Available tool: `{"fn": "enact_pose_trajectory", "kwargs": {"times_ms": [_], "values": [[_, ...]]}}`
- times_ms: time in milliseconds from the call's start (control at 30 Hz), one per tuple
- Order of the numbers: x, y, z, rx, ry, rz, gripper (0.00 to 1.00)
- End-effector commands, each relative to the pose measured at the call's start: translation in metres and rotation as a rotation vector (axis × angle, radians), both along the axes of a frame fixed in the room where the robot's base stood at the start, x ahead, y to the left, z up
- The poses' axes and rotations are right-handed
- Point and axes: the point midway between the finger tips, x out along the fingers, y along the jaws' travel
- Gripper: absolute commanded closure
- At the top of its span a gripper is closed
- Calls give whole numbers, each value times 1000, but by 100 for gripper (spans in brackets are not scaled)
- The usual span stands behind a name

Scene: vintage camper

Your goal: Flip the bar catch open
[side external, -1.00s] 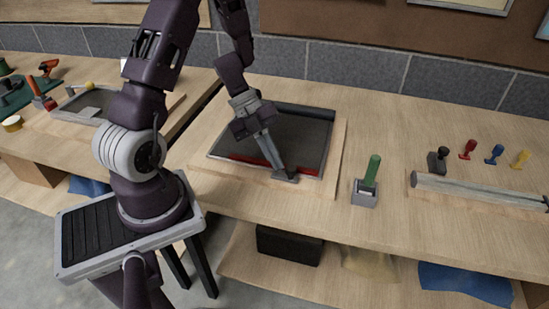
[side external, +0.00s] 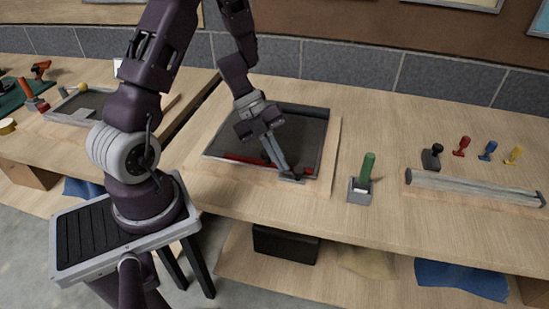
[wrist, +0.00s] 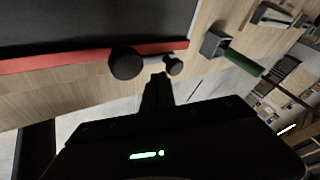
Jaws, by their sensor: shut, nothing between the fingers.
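The bar catch appears to be the red bar (side external: 240,159) along the front edge of a dark framed panel (side external: 305,133). In the wrist view the red bar (wrist: 60,60) lies along the panel's edge, with a round black knob (wrist: 126,63) and a smaller dark knob (wrist: 175,67) joined by a light rod near its right end. My gripper (side external: 292,175) is shut and empty, its tips low at the right part of the bar. In the wrist view my fingertips (wrist: 158,80) are just below the rod between the knobs; I cannot tell whether they touch.
A grey holder (side external: 360,192) with a green handle (side external: 367,167) stands to the right of the panel. Farther right are a long grey bar (side external: 470,187) on a board and several stamp-like pieces. The wooden worktop (side external: 390,125) is clear behind the holder.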

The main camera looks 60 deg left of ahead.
Motion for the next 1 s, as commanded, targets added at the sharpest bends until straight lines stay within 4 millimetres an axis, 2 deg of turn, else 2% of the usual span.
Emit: {"fn": "enact_pose_trajectory", "kwargs": {"times_ms": [133, 300, 500, 700, 1000], "values": [[-29, 20, 0, 4, 5, 10, 100], [-34, 45, 37, 10, -4, 4, 100], [-43, 67, 67, 9, 0, 3, 100], [-47, 76, 79, 6, 3, 3, 100], [-45, 76, 80, 9, 0, 7, 100]]}}
